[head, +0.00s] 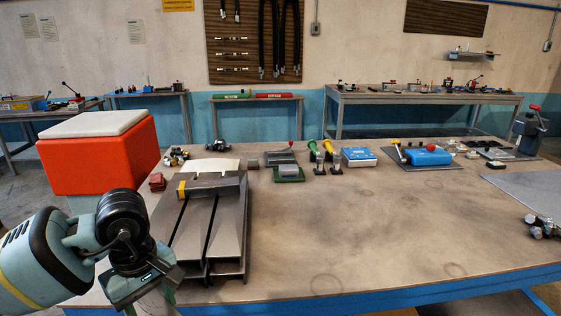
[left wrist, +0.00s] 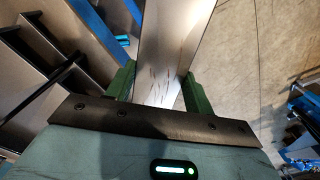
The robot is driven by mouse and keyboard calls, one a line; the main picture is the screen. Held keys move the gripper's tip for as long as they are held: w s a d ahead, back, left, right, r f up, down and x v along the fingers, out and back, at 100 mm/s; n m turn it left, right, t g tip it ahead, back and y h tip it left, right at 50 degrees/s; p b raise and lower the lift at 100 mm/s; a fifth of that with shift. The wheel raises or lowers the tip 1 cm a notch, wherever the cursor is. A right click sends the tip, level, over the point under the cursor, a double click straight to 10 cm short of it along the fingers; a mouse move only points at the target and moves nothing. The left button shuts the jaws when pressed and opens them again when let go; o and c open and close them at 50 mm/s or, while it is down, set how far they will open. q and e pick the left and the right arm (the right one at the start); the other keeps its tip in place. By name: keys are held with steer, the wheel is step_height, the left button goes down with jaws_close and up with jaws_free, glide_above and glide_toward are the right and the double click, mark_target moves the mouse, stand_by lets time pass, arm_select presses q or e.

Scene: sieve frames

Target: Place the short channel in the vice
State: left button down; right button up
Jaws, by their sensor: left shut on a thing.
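My left gripper (head: 150,301) is low at the front left corner of the table in the head view, beside the near ends of grey metal channels (head: 229,230). In the left wrist view its green fingers (left wrist: 158,92) are shut on a shiny metal channel (left wrist: 172,50), which runs up out of the picture. Its far end is cut off there, so I cannot tell its length. An upright dark device with a red-tipped handle (head: 531,130), which looks like the vice, stands at the far right corner. My right gripper is not in view.
A dark bar with a yellow end (head: 215,187) lies across the channels. A blue box (head: 358,156), a green-based block (head: 289,173) and a blue tool (head: 428,154) stand along the back. Short round pieces (head: 541,227) lie at right. The table's middle (head: 370,220) is clear.

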arm_select(q)
steer(key=s+f+m, duration=0.5)
steer(key=f, duration=0.4)
steer(key=s+f+m, duration=0.5)
steer(key=f, duration=0.5)
steer(key=shift+f, duration=0.25)
steer(key=shift+s, duration=0.15)
